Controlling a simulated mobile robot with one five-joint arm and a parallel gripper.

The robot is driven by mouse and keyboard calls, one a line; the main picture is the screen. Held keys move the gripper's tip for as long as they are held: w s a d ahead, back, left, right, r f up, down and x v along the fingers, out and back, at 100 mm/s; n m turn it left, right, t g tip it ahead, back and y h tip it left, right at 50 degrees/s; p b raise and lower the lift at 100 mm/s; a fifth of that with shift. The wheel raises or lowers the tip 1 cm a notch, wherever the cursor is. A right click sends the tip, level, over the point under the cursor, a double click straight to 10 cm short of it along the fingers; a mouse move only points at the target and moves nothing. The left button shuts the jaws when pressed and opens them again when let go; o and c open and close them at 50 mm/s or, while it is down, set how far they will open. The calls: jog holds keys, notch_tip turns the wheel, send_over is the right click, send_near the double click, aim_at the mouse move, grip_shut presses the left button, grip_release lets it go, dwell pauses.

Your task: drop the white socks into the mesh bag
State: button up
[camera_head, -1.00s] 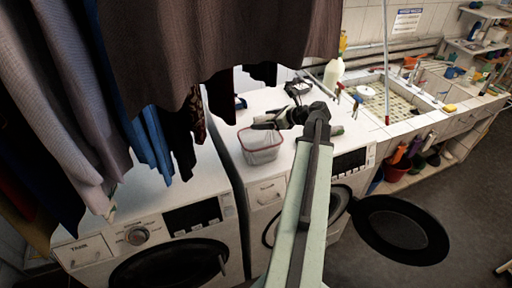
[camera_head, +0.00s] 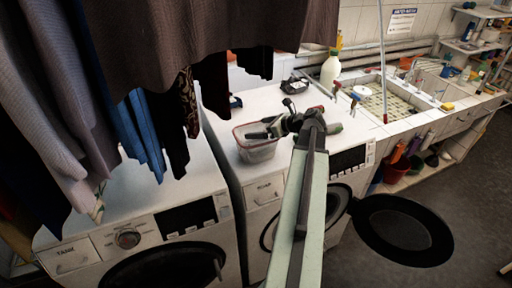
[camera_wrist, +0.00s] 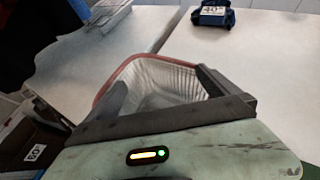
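The mesh bag (camera_head: 258,154) is a pale, open-topped container with a red rim, standing on top of the right washing machine. In the wrist view its red rim (camera_wrist: 122,72) and whitish ribbed inside lie just beyond my fingers. My gripper (camera_head: 256,132) is at the bag's opening, with the fingertips over or just inside the rim. In the wrist view my gripper (camera_wrist: 160,92) has its two fingers spread apart, and I see nothing clamped between them. I cannot make out the white socks as separate from the pale bag inside.
Dark and grey clothes (camera_head: 200,45) hang low at the upper left. A white bottle (camera_head: 330,72) and a small dark item (camera_head: 294,86) stand behind my arm. A tiled sink (camera_head: 385,103) is at the right. A round black machine door (camera_head: 402,230) stands open below.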

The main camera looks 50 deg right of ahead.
jog(key=p+v, duration=0.3)
jog(key=v, duration=0.5)
jog(key=shift+p, duration=0.35)
jog(key=shift+f, duration=0.15)
